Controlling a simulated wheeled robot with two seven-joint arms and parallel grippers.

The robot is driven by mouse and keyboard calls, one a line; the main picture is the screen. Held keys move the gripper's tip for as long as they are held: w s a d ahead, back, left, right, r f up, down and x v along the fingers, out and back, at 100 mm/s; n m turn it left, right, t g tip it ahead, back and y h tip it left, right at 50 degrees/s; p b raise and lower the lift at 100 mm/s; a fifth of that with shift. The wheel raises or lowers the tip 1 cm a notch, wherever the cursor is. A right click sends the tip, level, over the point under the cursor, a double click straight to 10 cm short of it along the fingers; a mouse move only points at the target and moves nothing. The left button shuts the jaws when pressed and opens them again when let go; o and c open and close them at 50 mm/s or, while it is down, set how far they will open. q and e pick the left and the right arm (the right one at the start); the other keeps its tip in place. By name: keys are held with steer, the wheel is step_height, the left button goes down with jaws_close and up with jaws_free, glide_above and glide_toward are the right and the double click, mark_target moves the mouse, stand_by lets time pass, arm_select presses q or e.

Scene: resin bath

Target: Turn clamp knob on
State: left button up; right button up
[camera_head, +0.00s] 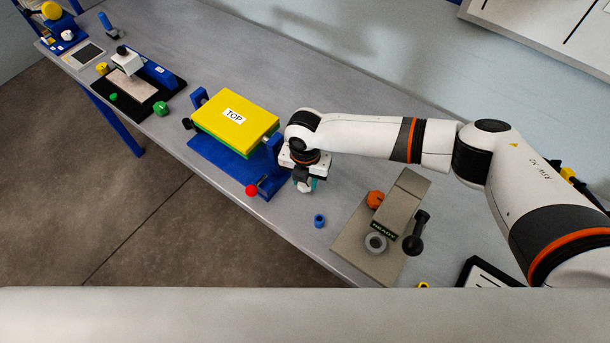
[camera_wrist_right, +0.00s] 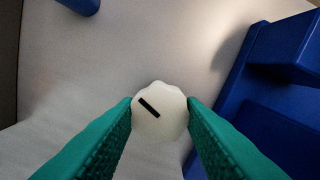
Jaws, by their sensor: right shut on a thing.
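The clamp knob (camera_wrist_right: 160,112) is a white, scalloped knob with a black line that slants from upper left to lower right. My right gripper (camera_head: 304,185) has its teal fingers shut on two opposite sides of the knob. In the head view the gripper points down beside the right end of the blue fixture (camera_head: 222,164), which bears a yellow and green block marked TOP (camera_head: 238,117). The knob is mostly hidden there by the wrist and fingers. My left gripper is not in view.
A grey-beige press marked READY (camera_head: 400,203), with a black lever (camera_head: 414,243), stands to the right. The table's front edge is close.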

steer(key=m+p, duration=0.2)
steer(key=m, duration=0.4)
steer(key=shift+r, duration=0.2)
steer(key=m+p, duration=0.2)
steer(key=m, duration=0.1)
steer(key=shift+m, duration=0.4)
steer(key=shift+m+p, duration=0.6)
steer(key=shift+m, duration=0.9)
steer(key=shift+w, duration=0.1)
steer(key=o, duration=1)
steer(key=shift+f, duration=0.1)
step_height(320, 180, up, 12)
steer(key=b, duration=0.3)
